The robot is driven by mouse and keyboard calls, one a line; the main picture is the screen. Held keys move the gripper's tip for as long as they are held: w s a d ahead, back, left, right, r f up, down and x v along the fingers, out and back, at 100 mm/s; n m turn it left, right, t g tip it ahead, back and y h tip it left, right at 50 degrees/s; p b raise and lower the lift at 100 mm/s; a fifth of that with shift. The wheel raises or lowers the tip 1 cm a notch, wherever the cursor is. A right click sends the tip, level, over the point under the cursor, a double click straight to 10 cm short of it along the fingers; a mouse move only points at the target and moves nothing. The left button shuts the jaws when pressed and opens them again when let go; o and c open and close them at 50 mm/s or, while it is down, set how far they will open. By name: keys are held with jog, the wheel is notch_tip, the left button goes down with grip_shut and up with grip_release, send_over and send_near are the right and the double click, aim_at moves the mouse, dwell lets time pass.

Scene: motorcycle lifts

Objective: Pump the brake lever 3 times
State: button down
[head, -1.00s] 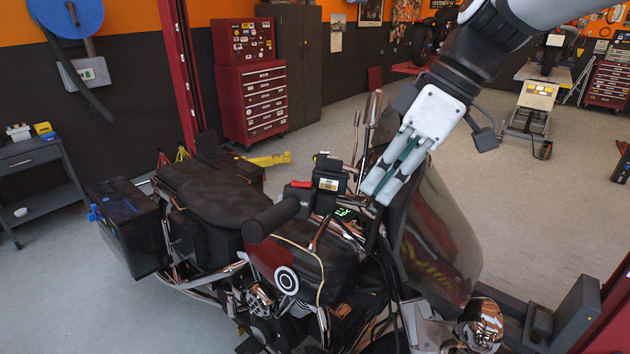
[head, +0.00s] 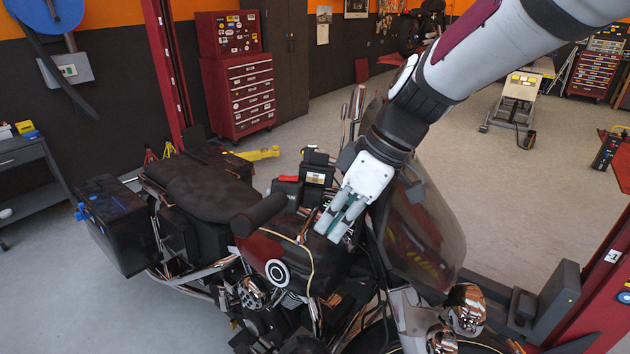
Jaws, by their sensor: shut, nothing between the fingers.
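The motorcycle (head: 200,185) stands with its seat to the left and its windscreen (head: 425,220) to the right. Its near black handgrip (head: 260,214) sticks out toward me. A thin chrome-brown lever (head: 304,229) shows just right of that grip; I cannot tell for sure that it is the brake lever. My gripper (head: 333,231) is shut and empty, pointing down over the handlebar area, right of the lever and left of the windscreen. It hides part of the bar and cables behind it. I cannot tell whether its fingertips touch anything.
A small box with a red switch (head: 288,179) and a labelled black box (head: 317,174) sit just behind the gripper. Chrome upright parts (head: 357,101) rise beyond. A red lift post (head: 167,70) stands behind the bike.

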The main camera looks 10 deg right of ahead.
aim_at(306, 225)
dwell(0.3)
jog(key=shift+w+a+r+m+h+p, duration=0.15)
jog(key=shift+a+m+p, duration=0.2)
jog(key=shift+a, duration=0.3)
jog(key=shift+a+r+m+h+p, duration=0.1)
jog(key=shift+a+m+h+p, duration=0.1)
jog(key=shift+a+m, duration=0.35)
jog(key=shift+w+a+r+m+h+p, duration=0.15)
jog(key=shift+a+m+p, duration=0.15)
jog(key=shift+a, duration=0.45)
jog(key=shift+f, duration=0.1)
jog(key=shift+s, duration=0.1)
